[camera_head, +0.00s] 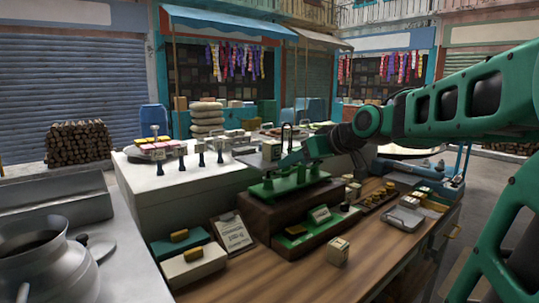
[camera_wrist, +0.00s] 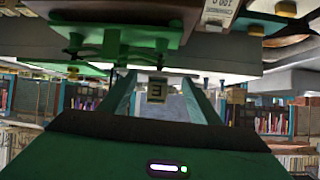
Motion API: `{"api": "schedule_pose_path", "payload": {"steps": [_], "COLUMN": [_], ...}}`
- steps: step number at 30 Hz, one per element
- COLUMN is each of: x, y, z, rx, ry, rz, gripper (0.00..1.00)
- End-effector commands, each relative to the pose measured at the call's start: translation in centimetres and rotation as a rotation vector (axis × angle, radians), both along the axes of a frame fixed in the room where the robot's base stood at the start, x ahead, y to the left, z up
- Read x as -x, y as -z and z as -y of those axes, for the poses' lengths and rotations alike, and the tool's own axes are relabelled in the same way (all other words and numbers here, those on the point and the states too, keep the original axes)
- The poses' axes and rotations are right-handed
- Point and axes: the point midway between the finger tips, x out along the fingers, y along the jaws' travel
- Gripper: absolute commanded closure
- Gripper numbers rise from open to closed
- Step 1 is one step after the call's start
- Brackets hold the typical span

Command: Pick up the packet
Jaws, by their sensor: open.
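My gripper (camera_head: 287,160) reaches in from the right in the head view, over the green weighing scale (camera_head: 290,188) on a dark wooden box. A small pale packet (camera_head: 272,150) shows just beyond its tip. In the wrist view my gripper (camera_wrist: 160,84) is open, with a finger on each side. A small packet with a dark letter (camera_wrist: 156,90) appears between the fingers; I cannot tell how far ahead it is, and no contact shows. Another small pale box-shaped packet (camera_head: 338,251) stands on the wooden counter. I cannot tell which packet the task means.
A clipboard (camera_head: 233,234) and boxes with yellow blocks (camera_head: 195,262) lie left of the scale. A tray of small items (camera_head: 375,198) and a grey device (camera_head: 403,216) lie to the right. A metal pot (camera_head: 35,255) stands front left. The wooden counter (camera_head: 300,283) is bare in front.

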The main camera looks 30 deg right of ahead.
Motion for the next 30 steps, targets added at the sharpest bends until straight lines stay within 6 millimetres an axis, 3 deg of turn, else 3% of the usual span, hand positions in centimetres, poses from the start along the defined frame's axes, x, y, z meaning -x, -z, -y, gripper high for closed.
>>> {"api": "schedule_pose_path", "payload": {"steps": [3,6,30], "x": [-1.8,-2.4,-11.0], "y": [-3.3,-4.3,-0.9], "z": [-0.3,-0.6,-1.5], "rx": [0.014,0.018,0.018], "ry": [-0.047,-0.065,-0.068], "rz": [0.110,0.145,0.144], "gripper": [0.43,0.43,0.43]}}
